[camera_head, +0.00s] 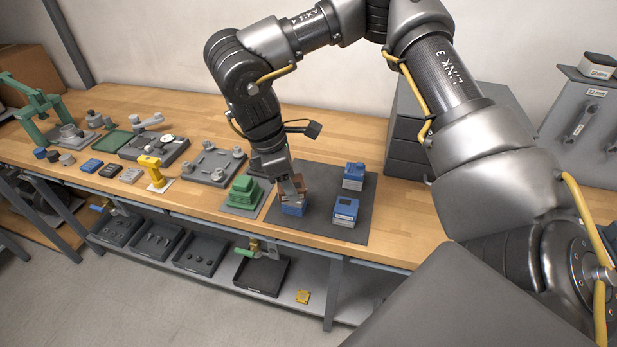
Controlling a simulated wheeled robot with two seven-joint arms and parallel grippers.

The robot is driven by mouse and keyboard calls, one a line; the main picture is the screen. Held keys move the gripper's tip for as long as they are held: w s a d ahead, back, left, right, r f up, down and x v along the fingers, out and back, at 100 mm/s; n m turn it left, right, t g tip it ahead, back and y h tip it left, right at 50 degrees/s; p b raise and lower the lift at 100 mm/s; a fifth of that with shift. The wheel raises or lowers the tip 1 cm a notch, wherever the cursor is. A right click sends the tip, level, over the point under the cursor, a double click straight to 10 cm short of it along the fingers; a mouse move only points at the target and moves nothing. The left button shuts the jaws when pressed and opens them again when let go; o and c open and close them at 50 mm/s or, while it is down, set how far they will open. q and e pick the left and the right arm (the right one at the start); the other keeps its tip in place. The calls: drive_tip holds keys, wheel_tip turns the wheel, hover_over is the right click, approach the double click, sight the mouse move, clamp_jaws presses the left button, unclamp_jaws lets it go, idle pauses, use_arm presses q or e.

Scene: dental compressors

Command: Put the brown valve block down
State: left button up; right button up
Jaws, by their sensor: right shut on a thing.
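The brown valve block (284,188) shows only in part, between the fingers of my right gripper (291,190). The gripper points down and is shut on the block at the left part of a dark grey mat (328,225). A blue block (293,210) stands on the mat directly below the gripper. I cannot tell whether the brown block touches it, since the fingers hide much of the brown block. My left gripper is not in view.
Two more blue blocks (353,176) (345,212) stand on the mat to the right. A green stepped block (244,191) is close on the left. Grey drawers (405,152) stand behind on the right. The mat's front is clear.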

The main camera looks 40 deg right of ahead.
sight(307, 175)
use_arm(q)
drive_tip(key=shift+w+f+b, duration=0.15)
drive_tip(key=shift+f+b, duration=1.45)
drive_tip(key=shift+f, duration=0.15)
use_arm(e)
drive_tip(key=d+f+n+t+y, duration=0.1)
drive_tip(key=d+n+t+y, duration=0.1)
drive_tip(key=d+n, duration=0.6)
drive_tip(key=d+f+n+t+y, duration=0.1)
drive_tip(key=d+n, duration=0.8)
drive_tip(key=n, duration=1.3)
drive_tip(key=shift+n+t+y, duration=0.4)
drive_tip(key=shift+t+y, duration=0.2)
drive_tip(key=shift+y, duration=0.2)
